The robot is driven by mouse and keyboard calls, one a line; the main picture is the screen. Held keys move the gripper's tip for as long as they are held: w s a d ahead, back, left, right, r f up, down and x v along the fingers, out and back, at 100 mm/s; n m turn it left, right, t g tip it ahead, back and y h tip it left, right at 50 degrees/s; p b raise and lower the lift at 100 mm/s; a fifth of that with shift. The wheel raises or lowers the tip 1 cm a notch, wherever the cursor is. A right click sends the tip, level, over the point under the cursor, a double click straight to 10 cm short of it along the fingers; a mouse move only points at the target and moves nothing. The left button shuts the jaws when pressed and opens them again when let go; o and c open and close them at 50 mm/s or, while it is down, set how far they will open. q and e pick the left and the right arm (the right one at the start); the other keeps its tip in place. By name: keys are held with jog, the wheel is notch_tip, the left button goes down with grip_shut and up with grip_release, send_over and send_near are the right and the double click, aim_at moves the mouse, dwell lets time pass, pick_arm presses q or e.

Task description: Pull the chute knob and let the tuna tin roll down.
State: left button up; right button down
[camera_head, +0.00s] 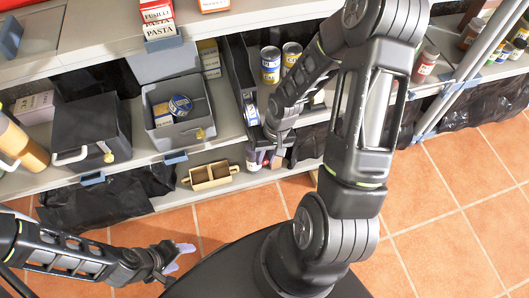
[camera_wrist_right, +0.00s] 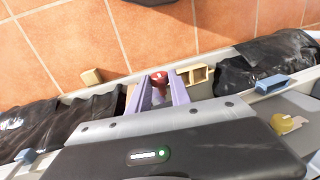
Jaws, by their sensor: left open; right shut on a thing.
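A dark grey chute (camera_head: 238,85) slopes toward me on the middle shelf. A flat blue and white tin (camera_head: 251,113) shows inside its lower part, partly hidden by my right arm. My right gripper (camera_head: 265,160) is at the chute's front end, with its lilac fingers pointing down. In the right wrist view, a red knob (camera_wrist_right: 160,80) sits between the fingers of my right gripper (camera_wrist_right: 160,86), which is shut on it. My left gripper (camera_head: 180,257) is open and empty, low over the floor and away from the shelf.
Left of the chute, a grey bin (camera_head: 190,128) holds a box and another flat tin (camera_head: 180,106). A black box (camera_head: 92,130) with a handle stands further left. A tan divided tray (camera_head: 211,176) lies on the low shelf. Tall cans (camera_head: 270,66) stand right of the chute.

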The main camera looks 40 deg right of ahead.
jog(key=shift+s+a, duration=0.1)
jog(key=shift+s, duration=0.2)
jog(key=c, duration=1.2)
grip_release()
jog(key=shift+o, duration=0.2)
jog(key=shift+w+r, duration=0.1)
notch_tip(320, 180, up, 8)
jog(key=d+p, duration=0.1)
jog(key=p, duration=0.1)
jog(key=shift+s+d+f, duration=0.25)
jog(key=shift+s, duration=0.05)
